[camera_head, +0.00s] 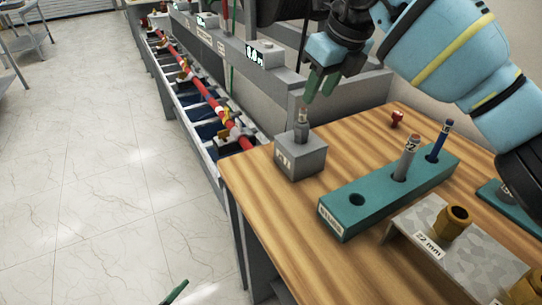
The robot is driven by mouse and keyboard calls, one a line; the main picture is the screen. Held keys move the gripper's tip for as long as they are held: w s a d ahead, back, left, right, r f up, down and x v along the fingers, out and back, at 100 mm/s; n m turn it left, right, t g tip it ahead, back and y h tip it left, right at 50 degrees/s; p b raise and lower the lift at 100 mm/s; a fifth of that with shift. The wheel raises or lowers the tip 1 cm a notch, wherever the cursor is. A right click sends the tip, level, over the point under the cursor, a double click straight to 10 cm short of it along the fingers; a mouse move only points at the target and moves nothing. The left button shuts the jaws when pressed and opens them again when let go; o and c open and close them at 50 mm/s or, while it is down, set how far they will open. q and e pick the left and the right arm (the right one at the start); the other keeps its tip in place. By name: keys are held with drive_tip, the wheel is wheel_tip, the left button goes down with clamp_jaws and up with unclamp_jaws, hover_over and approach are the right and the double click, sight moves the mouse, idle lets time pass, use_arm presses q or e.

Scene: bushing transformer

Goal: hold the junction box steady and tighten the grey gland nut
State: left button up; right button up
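The small grey junction box (301,159) sits upright near the left edge of the wooden bench, with a label on its front. A grey gland fitting (302,127) stands upright on its top; which part of it is the nut is too small to tell. My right gripper (317,88) is just above and slightly right of the fitting, pointing down. Its two green fingers look a little apart, with nothing seen between them and no contact with the fitting. Only a green fingertip of my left gripper (175,293) shows at the bottom edge, away from the box.
A teal rack (352,212) holds a grey rod (406,158) and a blue rod (438,141), with one empty hole. A metal stand labelled 22 mm (414,233) bears a brass fitting (453,221). A small red item (397,118) lies behind. The bench's front left is clear.

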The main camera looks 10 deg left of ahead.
use_arm(q)
drive_tip(key=w+a+r+m+g+h, duration=0.25)
drive_tip(key=w+r+m+h, duration=0.65)
drive_tip(key=w+r+m, duration=1.7)
drive_tip(key=m+g+h, duration=0.1)
drive_tip(key=m, duration=0.8)
approach(300, 147)
drive_tip(key=w, duration=0.1)
drive_tip(key=w+f, duration=0.1)
drive_tip(key=w+d+f, duration=0.1)
drive_tip(key=w, duration=0.1)
drive_tip(key=shift+s+d, duration=0.1)
drive_tip(key=shift+d, duration=0.3)
drive_tip(key=shift+x, duration=3.85)
